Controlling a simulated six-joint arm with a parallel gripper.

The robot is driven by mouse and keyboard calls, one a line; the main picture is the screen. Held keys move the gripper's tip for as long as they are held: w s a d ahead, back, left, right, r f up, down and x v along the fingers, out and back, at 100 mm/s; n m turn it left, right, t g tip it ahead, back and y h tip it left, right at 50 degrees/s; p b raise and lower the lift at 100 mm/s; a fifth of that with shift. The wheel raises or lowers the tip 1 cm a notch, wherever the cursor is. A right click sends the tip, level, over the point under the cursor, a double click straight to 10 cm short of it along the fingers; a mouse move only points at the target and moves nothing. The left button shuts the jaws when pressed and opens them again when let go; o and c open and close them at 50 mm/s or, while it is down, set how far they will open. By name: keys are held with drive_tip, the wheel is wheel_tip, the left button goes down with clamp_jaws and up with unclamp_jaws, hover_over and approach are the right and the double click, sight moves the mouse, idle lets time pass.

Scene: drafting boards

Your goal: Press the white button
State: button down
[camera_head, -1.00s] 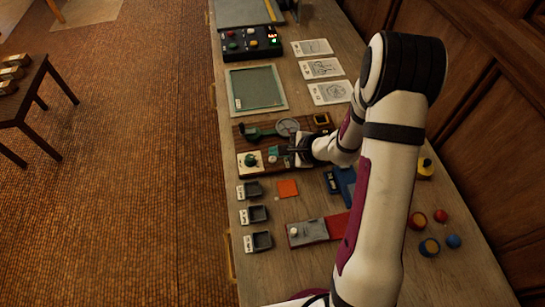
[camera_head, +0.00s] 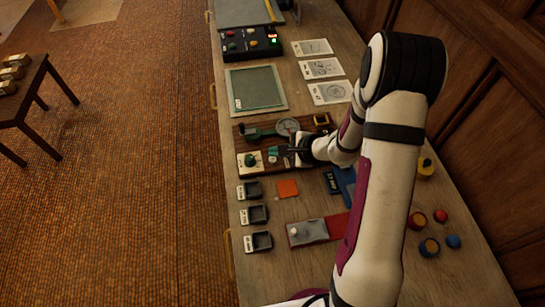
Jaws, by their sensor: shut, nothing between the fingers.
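My gripper (camera_head: 288,150) is shut and empty, pointing left over the wooden board (camera_head: 242,142) in the middle of the table. The board carries a green knob (camera_head: 250,160) on a pale plate, a round dial (camera_head: 287,126) and a green lever (camera_head: 259,134). A small pale piece (camera_head: 273,158) shows just below the fingertips; I cannot tell whether it is a button or whether they touch it. A white round knob (camera_head: 294,231) sits on a grey and red box (camera_head: 316,229).
Three small dark trays (camera_head: 253,190) with labels line the left edge. An orange square (camera_head: 287,188) and a blue block (camera_head: 346,184) lie nearby. A green mat (camera_head: 256,88) and paper cards (camera_head: 321,68) lie farther back. Coloured round pieces (camera_head: 429,246) stand at right.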

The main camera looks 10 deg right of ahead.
sight(276, 162)
drive_tip(key=shift+f, duration=0.15)
drive_tip(key=shift+f, duration=0.25)
drive_tip(key=shift+f, duration=0.4)
idle(0.5)
drive_tip(key=shift+r, duration=0.85)
drive_tip(key=shift+r, duration=2.5)
